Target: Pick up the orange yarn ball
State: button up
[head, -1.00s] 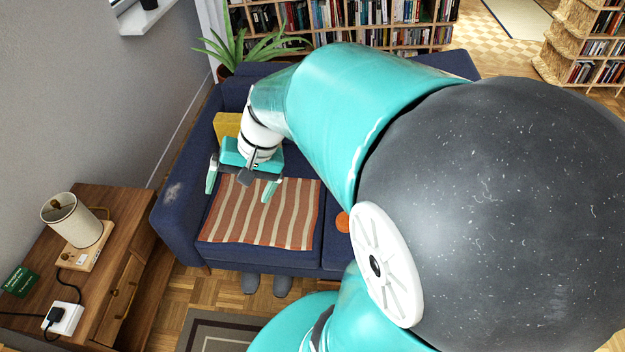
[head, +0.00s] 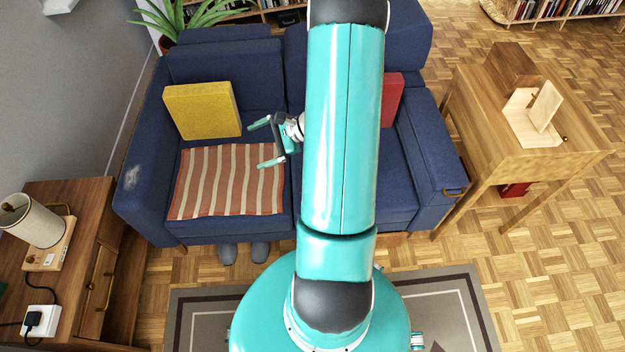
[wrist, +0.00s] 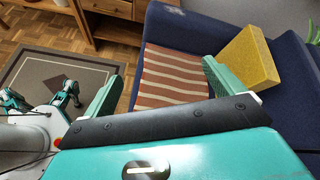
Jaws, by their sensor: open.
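The orange yarn ball is not visible in the head view now; my arm covers the middle of the sofa seat, where the ball showed earlier. In the wrist view, a small orange patch (wrist: 57,142) shows at the lower left beside the gripper's dark bar; I cannot tell whether it is the ball. My gripper (head: 261,145) is open and empty above the sofa, with its fingers pointing left over the right side of the striped blanket. Its two spread fingers also show in the wrist view (wrist: 160,85).
The blue sofa (head: 135,200) holds a yellow cushion (head: 203,110), the striped blanket (head: 228,180) and a red cushion (head: 391,99). A wooden side table (head: 450,120) stands at the right. A lamp (head: 32,220) stands on a wooden cabinet (head: 85,205) at the left.

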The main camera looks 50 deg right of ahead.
jog(key=s+d+f+m+t+h, duration=0.1)
jog(key=s+d+f+m+h, duration=0.3)
jog(key=f, duration=0.5)
jog(key=s+d+f+m+t+h, duration=0.1)
jog(key=s+d+f+m+h, duration=0.3)
jog(key=s+f+m, duration=0.3)
jog(key=s+d+f+m+t+h, duration=0.1)
jog(key=s+d+f+m+h, duration=0.2)
jog(key=f, duration=0.9)
jog(key=shift+s+d+f+m+h, duration=0.2)
jog(key=shift+s+d+m, duration=0.35)
jog(key=shift+s+m, duration=0.4)
jog(key=shift+s+d+f+m+h, duration=0.2)
jog(key=shift+s+d+m, duration=0.3)
jog(key=shift+s+m, duration=0.45)
jog(key=shift+w+f, duration=0.2)
jog(key=shift+f, duration=0.05)
jog(key=x, duration=0.8)
jog(key=shift+d+r, duration=0.1)
jog(key=shift+x, duration=2.75)
jog(key=c, duration=1)
